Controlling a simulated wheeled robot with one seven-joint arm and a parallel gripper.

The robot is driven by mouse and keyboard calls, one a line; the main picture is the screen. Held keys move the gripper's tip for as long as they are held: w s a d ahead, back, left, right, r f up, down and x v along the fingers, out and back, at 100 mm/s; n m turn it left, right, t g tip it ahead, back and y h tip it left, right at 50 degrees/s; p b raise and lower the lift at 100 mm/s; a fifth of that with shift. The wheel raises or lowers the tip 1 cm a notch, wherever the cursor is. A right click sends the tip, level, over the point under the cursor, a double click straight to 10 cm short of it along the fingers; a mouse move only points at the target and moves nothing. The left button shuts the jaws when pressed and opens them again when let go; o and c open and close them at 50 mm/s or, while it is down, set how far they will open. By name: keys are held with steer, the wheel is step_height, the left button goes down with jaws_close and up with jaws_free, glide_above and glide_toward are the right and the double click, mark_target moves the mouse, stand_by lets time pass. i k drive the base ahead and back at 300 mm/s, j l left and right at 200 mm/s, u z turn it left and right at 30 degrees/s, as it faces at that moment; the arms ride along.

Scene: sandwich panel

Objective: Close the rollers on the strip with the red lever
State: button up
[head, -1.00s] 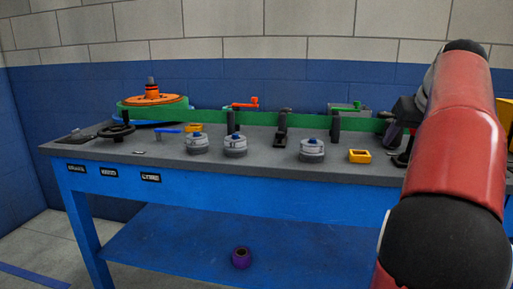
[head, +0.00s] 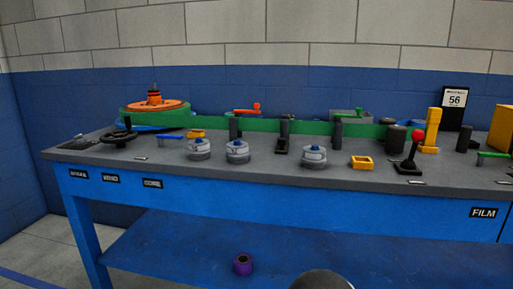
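A lever with a red ball knob (head: 417,135) stands nearly upright on a black base at the right of the bench. A dark roller (head: 396,139) stands just behind and left of it. Other dark upright rollers stand along the bench, one at the middle (head: 337,133) and one further left (head: 234,129). The green strip (head: 305,128) runs across the back of the bench from the reel (head: 155,113) at left to near the dark roller. Whether the rollers touch the strip is too small to tell. My gripper is out of view.
An orange-red crank with a red ball (head: 247,109) sits behind the strip. Several grey round knobs (head: 314,157) and a yellow open box (head: 362,162) line the front. A yellow post (head: 431,130) and a "56" display (head: 455,106) stand at right. A purple ring (head: 243,265) lies on the lower shelf.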

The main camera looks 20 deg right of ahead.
mark_target(418, 136)
steer(key=z, duration=1.2)
